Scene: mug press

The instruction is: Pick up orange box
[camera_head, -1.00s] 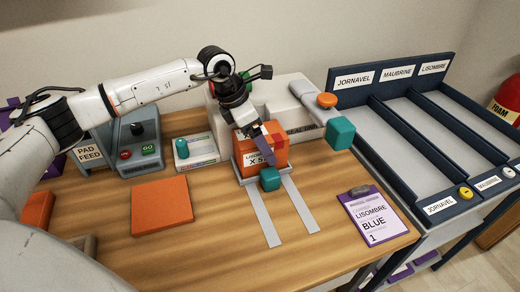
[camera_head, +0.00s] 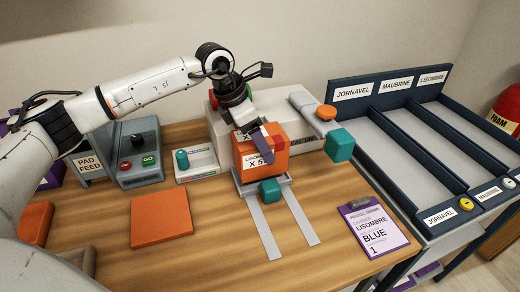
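The orange box (camera_head: 278,143) with a white printed label is in the middle of the view, just above the small grey tray (camera_head: 284,181) of the press. My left gripper (camera_head: 261,146) comes down on the box from above. One purple finger lies across the box's front face, and the other finger is hidden behind the box. The gripper appears shut on the box, which looks slightly raised, with the tray showing beneath it. My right gripper is not in view.
A grey press (camera_head: 298,120) stands behind, with an orange button (camera_head: 326,112) and teal block (camera_head: 339,145). An orange pad (camera_head: 161,218) and control box (camera_head: 137,152) are left. A clipboard (camera_head: 372,228) lies right, before the labelled lanes (camera_head: 440,150). The table's front middle is clear.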

